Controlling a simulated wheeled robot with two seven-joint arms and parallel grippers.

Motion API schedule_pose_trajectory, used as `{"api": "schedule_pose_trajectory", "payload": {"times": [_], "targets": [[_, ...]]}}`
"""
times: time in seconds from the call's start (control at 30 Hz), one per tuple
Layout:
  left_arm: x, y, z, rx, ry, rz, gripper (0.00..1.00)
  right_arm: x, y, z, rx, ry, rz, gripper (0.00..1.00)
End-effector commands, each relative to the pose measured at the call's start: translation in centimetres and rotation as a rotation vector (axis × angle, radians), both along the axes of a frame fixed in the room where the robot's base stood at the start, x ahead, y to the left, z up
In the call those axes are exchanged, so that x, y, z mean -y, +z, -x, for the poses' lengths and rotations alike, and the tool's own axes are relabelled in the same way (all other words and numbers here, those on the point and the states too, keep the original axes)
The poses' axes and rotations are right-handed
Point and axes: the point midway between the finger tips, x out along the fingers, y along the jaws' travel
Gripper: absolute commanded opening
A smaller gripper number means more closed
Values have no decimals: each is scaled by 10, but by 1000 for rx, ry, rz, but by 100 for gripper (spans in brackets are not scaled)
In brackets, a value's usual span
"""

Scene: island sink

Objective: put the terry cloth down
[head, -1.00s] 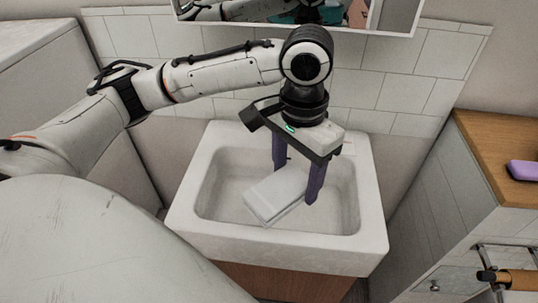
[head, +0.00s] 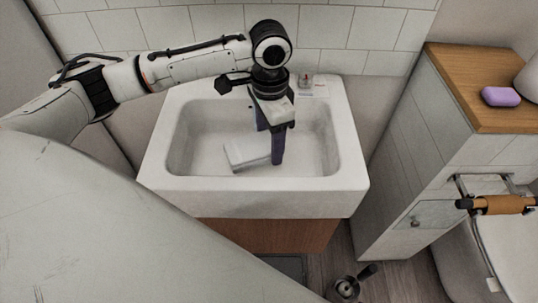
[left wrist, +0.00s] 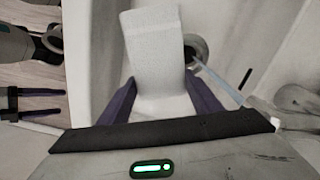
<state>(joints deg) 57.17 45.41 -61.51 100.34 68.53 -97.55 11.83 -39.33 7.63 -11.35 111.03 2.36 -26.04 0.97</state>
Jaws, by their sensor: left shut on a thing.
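The white terry cloth (head: 248,154) is a folded block inside the white sink (head: 160,165). My left gripper (head: 269,148) reaches down into the basin from above, shut on the cloth near its right end. In the left wrist view the cloth (left wrist: 154,50) stretches away between the two purple fingers of my left gripper (left wrist: 160,100). Whether the cloth touches the basin floor I cannot tell.
A wooden-topped cabinet (head: 470,75) with a purple soap bar (head: 500,97) stands right of the sink. A toilet paper holder (head: 500,205) hangs on its side. The basin's left part is free. The dark drain (left wrist: 190,52) shows beside the cloth.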

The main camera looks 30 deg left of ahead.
Motion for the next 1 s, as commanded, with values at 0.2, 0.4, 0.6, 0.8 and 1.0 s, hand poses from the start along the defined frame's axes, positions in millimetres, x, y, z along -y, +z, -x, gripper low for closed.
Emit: {"api": "schedule_pose_trajectory", "payload": {"times": [0.2,0.4,0.6,0.8,1.0], "targets": [[0,-21,1,-3,1,-1,32,-1,-1,-2,4,1,-1,77],[0,-53,0,-2,0,0,32,-1,-5,-1,0,3,0,77],[0,-59,0,1,-1,1,32,-2,-5,-1,-2,4,0,77],[0,-59,0,0,-1,0,32,-2,-4,0,-3,4,0,77],[0,-61,0,0,0,0,77,-2,-4,0,-2,4,0,77]]}}
